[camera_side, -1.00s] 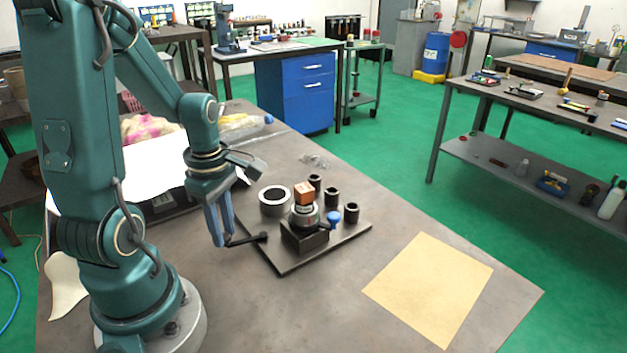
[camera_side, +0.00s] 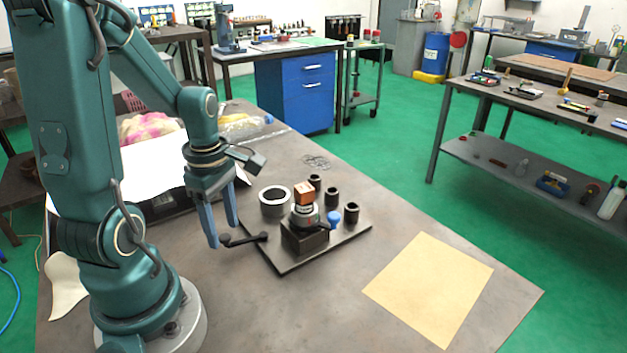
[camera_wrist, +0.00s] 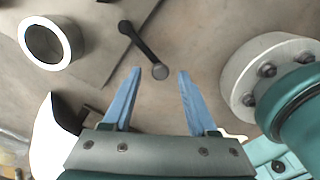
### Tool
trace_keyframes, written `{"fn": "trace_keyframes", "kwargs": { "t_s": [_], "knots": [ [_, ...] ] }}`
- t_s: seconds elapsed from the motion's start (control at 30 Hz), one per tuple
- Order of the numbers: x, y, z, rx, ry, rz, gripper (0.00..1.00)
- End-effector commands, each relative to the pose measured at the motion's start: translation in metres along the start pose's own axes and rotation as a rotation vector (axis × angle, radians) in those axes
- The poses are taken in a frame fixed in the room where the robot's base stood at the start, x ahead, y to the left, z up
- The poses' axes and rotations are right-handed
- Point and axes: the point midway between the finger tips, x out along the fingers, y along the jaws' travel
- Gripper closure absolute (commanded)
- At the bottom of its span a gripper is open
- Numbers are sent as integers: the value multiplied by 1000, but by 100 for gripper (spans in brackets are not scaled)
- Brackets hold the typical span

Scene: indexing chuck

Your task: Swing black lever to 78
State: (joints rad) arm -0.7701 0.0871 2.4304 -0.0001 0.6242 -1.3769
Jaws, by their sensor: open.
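The black lever (camera_side: 247,239) lies low at the left edge of the dark base plate (camera_side: 290,266). In the wrist view the lever (camera_wrist: 142,46) runs from a dark knob at upper left to a grey round end between my fingertips. My gripper (camera_side: 225,234) is open, pointing down, with its blue fingers spread around the lever's left end. It also shows in the wrist view (camera_wrist: 160,72). I cannot tell whether a finger touches the lever. The chuck (camera_side: 305,216) holds an orange-brown block (camera_side: 304,193); no scale reading is legible.
A grey ring (camera_side: 275,201) and several black cylinders stand on the plate around the chuck. A blue knob (camera_side: 334,218) is at the chuck's right. A tan sheet (camera_side: 430,288) lies on the table to the right, with clear tabletop in front.

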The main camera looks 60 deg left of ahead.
Motion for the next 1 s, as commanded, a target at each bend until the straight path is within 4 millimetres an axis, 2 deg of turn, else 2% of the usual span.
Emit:
{"fn": "trace_keyframes", "kwargs": {
  "t_s": [0.2,0.33,0.77,0.87,0.97,1.0],
  "knots": [
    [-27,2,0,0,2,8,42],
    [-38,1,0,0,1,7,42],
    [-43,0,1,6,0,2,42],
    [-48,2,10,54,5,29,42],
    [-61,2,30,170,11,103,42],
    [-68,-1,40,256,13,142,42]
  ]
}}
